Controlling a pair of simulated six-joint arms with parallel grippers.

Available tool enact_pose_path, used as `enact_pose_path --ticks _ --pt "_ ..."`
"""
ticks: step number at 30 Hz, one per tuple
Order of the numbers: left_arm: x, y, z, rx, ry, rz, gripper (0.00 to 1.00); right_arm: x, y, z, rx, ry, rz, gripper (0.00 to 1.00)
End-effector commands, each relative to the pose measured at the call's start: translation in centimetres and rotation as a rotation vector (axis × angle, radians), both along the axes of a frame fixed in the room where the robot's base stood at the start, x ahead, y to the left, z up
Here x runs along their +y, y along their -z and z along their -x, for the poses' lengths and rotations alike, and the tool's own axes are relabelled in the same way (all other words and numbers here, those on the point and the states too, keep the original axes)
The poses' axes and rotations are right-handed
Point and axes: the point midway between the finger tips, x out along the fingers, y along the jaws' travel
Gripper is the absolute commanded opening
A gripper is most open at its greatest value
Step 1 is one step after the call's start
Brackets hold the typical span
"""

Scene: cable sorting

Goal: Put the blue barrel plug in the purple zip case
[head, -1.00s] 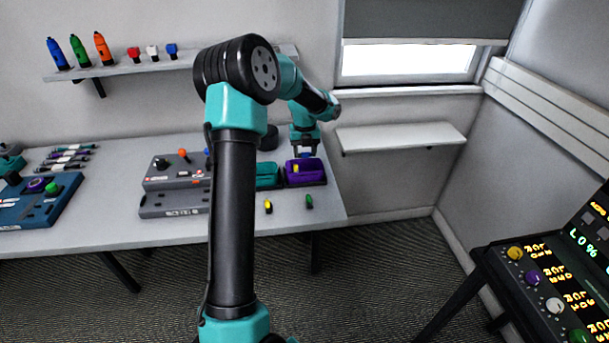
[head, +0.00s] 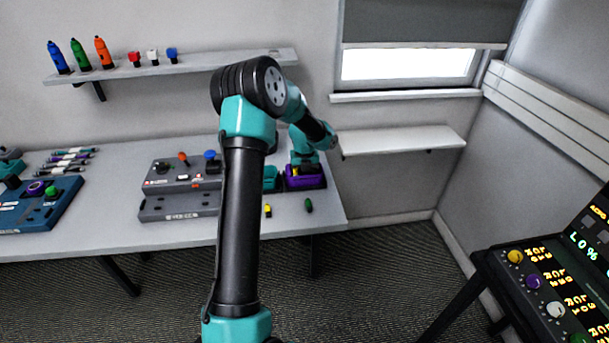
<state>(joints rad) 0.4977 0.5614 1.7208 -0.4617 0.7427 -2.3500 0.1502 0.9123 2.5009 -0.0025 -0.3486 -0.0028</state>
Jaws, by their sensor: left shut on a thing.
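The purple zip case (head: 306,183) stands open near the right end of the table. My left gripper (head: 304,165) points down into its opening. Its fingertips are low in the case and mostly hidden behind the case wall and my own arm. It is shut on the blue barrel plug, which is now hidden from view. A small yellow piece (head: 295,169) shows in the case beside the gripper. My right gripper is not in view.
A teal case (head: 270,178) stands left of the purple one, partly behind my arm. A yellow plug (head: 268,210) and a green plug (head: 308,205) lie in front. A grey control box (head: 180,204) stands further left. The table's right edge is close.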

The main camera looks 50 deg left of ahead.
Motion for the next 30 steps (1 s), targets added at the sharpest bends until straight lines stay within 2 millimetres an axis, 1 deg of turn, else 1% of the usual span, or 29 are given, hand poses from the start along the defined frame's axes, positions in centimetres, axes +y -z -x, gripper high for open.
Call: enact_pose_path --ticks 2,13,14,21,30 --pt "0.02 0.41 0.03 0.001 0.0 -0.001 0.29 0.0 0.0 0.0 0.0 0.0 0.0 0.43" --pt "0.03 0.69 0.01 0.0 0.0 0.0 0.29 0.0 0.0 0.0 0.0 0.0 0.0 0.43" --pt "0.04 0.67 0.0 -0.001 0.0 -0.001 0.54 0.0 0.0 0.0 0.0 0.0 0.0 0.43" --pt "0.04 0.65 0.0 -0.001 0.0 -0.001 0.77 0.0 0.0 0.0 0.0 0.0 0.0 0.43" --pt "0.04 0.49 -0.01 -0.001 0.0 -0.001 0.78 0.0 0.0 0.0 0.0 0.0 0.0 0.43"
